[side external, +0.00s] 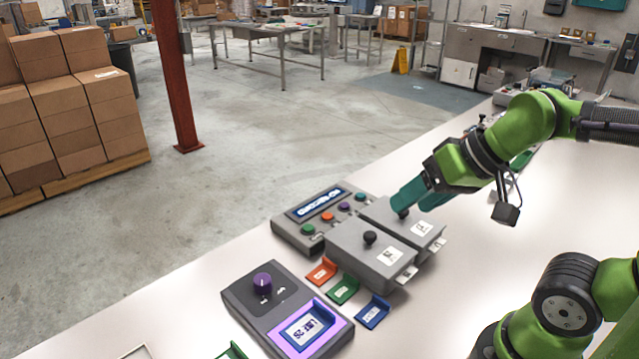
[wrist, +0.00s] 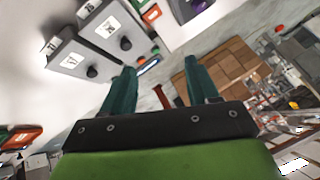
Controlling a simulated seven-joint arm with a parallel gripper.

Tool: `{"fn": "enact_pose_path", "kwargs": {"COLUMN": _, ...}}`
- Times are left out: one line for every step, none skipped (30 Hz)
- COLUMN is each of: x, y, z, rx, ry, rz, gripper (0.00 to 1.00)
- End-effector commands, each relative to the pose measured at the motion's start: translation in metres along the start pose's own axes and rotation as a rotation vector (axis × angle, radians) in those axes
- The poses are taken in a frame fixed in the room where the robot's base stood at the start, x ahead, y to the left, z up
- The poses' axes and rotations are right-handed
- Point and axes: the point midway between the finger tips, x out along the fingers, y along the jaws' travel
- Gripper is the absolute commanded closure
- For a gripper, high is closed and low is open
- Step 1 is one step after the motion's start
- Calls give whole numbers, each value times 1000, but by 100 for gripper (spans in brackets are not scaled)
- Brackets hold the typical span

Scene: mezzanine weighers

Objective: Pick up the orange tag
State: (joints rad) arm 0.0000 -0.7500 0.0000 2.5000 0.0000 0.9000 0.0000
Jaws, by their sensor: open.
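The orange tag (side external: 322,271) lies on the table beside the nearer grey lidded box, left of the green tag (side external: 343,290) and the blue tag (side external: 373,312). In the wrist view an orange piece (wrist: 152,14), seemingly the same tag, shows at the top, beside a grey box. My gripper (side external: 420,196) has teal fingers and hangs near the farther grey box, up and to the right of the orange tag. One finger overlaps that box's black knob in the side view. In the wrist view my gripper (wrist: 160,80) is open, with nothing held between the fingers.
Two grey boxes, the nearer (side external: 370,252) and the farther (side external: 428,226), have black knobs. A button panel (side external: 325,217) stands behind them. A purple-knobbed weigher (side external: 252,300) stands left of the tags.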

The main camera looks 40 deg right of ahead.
Motion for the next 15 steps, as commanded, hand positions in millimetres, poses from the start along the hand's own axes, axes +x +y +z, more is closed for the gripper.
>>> {"fn": "enact_pose_path", "kwargs": {"x": 0, "y": 0, "z": 0, "rx": 0, "ry": 0, "rz": 0, "gripper": 40}}
{"fn": "enact_pose_path", "kwargs": {"x": 0, "y": 0, "z": 0, "rx": 0, "ry": 0, "rz": 0, "gripper": 40}}
{"fn": "enact_pose_path", "kwargs": {"x": 0, "y": 0, "z": 0, "rx": 0, "ry": 0, "rz": 0, "gripper": 40}}
{"fn": "enact_pose_path", "kwargs": {"x": 0, "y": 0, "z": 0, "rx": 0, "ry": -2, "rz": 0, "gripper": 40}}
{"fn": "enact_pose_path", "kwargs": {"x": 2, "y": 0, "z": 1, "rx": 0, "ry": -7, "rz": 2, "gripper": 40}}
{"fn": "enact_pose_path", "kwargs": {"x": 5, "y": 1, "z": 2, "rx": 1, "ry": -21, "rz": 7, "gripper": 40}}
{"fn": "enact_pose_path", "kwargs": {"x": 8, "y": 2, "z": 3, "rx": 2, "ry": -36, "rz": 13, "gripper": 40}}
{"fn": "enact_pose_path", "kwargs": {"x": 12, "y": 2, "z": 3, "rx": 3, "ry": -51, "rz": 19, "gripper": 40}}
{"fn": "enact_pose_path", "kwargs": {"x": 17, "y": 1, "z": 0, "rx": 1, "ry": -72, "rz": 29, "gripper": 40}}
{"fn": "enact_pose_path", "kwargs": {"x": 22, "y": 0, "z": -2, "rx": -3, "ry": -90, "rz": 39, "gripper": 40}}
{"fn": "enact_pose_path", "kwargs": {"x": 27, "y": -1, "z": -6, "rx": -13, "ry": -111, "rz": 49, "gripper": 40}}
{"fn": "enact_pose_path", "kwargs": {"x": 34, "y": -3, "z": -11, "rx": -48, "ry": -144, "rz": 65, "gripper": 40}}
{"fn": "enact_pose_path", "kwargs": {"x": 40, "y": -4, "z": -15, "rx": -89, "ry": -172, "rz": 76, "gripper": 40}}
{"fn": "enact_pose_path", "kwargs": {"x": 47, "y": -6, "z": -19, "rx": -138, "ry": -200, "rz": 85, "gripper": 40}}
{"fn": "enact_pose_path", "kwargs": {"x": 56, "y": -8, "z": -26, "rx": -217, "ry": -240, "rz": 95, "gripper": 40}}
